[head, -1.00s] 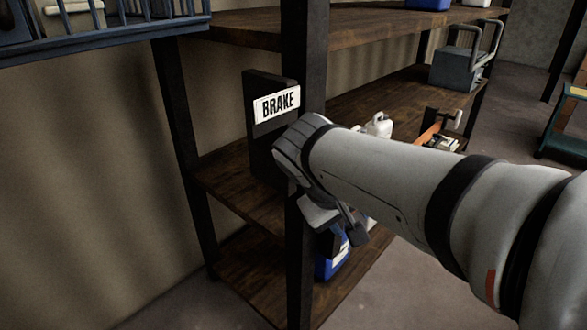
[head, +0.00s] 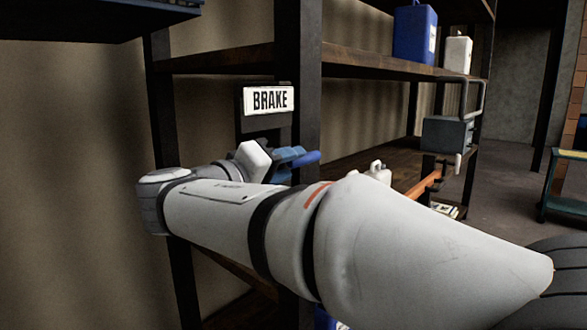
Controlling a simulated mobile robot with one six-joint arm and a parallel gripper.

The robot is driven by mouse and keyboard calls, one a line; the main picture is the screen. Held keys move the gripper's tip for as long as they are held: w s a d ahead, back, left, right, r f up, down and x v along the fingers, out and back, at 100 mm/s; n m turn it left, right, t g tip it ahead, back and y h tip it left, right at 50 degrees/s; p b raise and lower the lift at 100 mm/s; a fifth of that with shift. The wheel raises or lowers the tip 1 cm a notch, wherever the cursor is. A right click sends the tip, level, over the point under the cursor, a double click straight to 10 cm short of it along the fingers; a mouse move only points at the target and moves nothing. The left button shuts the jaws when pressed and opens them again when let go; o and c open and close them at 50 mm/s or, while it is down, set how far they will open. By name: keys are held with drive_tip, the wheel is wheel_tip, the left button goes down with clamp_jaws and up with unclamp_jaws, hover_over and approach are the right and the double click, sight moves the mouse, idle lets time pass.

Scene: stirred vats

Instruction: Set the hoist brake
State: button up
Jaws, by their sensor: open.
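The brake panel (head: 245,130) is a dark upright plate with a white label reading BRAKE (head: 269,99). It stands beside a dark shelf post. My gripper (head: 287,155) is just below the label, in front of the plate and pointing right. It is open. A blue rounded bar (head: 307,158), which looks like the lever's grip, shows at the fingertips. I cannot tell whether the fingers touch it or lie around it. My arm hides the lower part of the panel and the lever's base.
A wooden shelf unit (head: 390,63) with dark posts surrounds the panel. A blue jug (head: 415,35) and a white bottle (head: 457,54) stand on its upper shelf. A grey box with a bent handle (head: 447,134) is at the right. A dark overhang (head: 90,22) is at upper left.

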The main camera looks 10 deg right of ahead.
sight(306, 159)
drive_tip(key=x, duration=0.6)
clamp_jaws()
drive_tip(key=shift+a, duration=0.2)
idle(0.3)
